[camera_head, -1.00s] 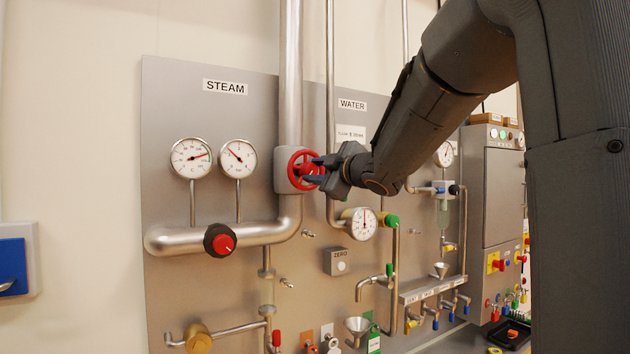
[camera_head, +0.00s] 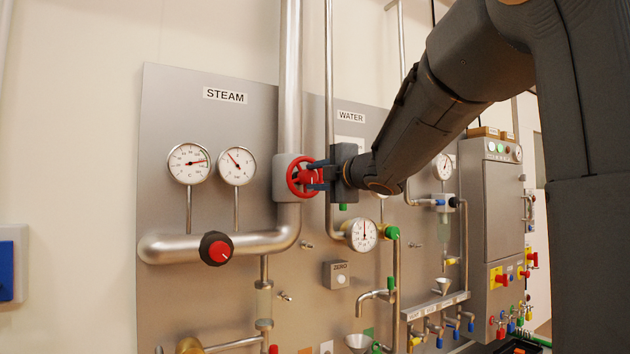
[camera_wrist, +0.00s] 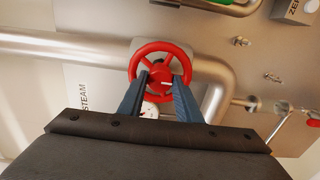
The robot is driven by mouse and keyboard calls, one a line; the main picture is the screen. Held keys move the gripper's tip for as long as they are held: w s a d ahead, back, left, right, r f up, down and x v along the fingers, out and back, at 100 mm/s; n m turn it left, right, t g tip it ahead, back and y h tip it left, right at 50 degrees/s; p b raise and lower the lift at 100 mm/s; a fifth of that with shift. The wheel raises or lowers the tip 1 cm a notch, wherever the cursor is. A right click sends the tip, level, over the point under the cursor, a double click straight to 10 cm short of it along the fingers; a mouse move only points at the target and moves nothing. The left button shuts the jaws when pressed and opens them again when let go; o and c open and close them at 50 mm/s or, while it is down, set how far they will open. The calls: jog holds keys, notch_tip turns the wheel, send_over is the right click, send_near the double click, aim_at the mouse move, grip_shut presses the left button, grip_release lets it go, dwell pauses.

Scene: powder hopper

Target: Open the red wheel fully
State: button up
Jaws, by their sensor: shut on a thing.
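The red wheel (camera_head: 301,176) is a spoked handwheel on a grey valve block on the vertical steam pipe. It also shows in the wrist view (camera_wrist: 161,48). My gripper (camera_head: 318,176) reaches it from the right, with its dark blue fingers at the wheel's hub. In the wrist view my gripper (camera_wrist: 163,80) has its two fingers over the near part of the wheel, one on each side of the hub. It is shut on the wheel. The fingers hide part of the near rim and the spokes.
Two round gauges (camera_head: 212,164) sit left of the wheel. A black and red knob (camera_head: 216,249) is on the pipe below. The water gauge (camera_head: 361,235) and green knob (camera_head: 392,233) lie below my gripper. A grey cabinet (camera_head: 503,210) stands at the right.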

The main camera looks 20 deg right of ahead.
dwell(0.3)
jog(key=o, duration=1)
jog(key=shift+o, duration=0.2)
jog(key=shift+s, duration=0.15)
jog(key=s+d, duration=0.1)
jog(key=s, duration=0.6)
jog(key=shift+s+d, duration=0.15)
jog(key=shift+s, duration=0.1)
notch_tip(320, 180, down, 28)
jog(key=s+m+g+h, duration=0.2)
jog(key=m+g+h, duration=0.4)
jog(key=m, duration=0.7)
jog(key=s+a+f+m+g+y, duration=0.1)
jog(key=s+a+f+m+g, duration=0.1)
jog(key=s+a+f+g, duration=0.2)
jog(key=s+a+f+m+g+y+p, duration=0.1)
jog(key=s+a+f+g, duration=0.3)
jog(key=s+f, duration=0.6)
jog(key=s+a+f+m+g, duration=0.3)
jog(key=s+f, duration=0.5)
jog(key=s, duration=0.3)
jog(key=shift+a+m+g+y, duration=0.4)
jog(key=shift+m, duration=0.2)
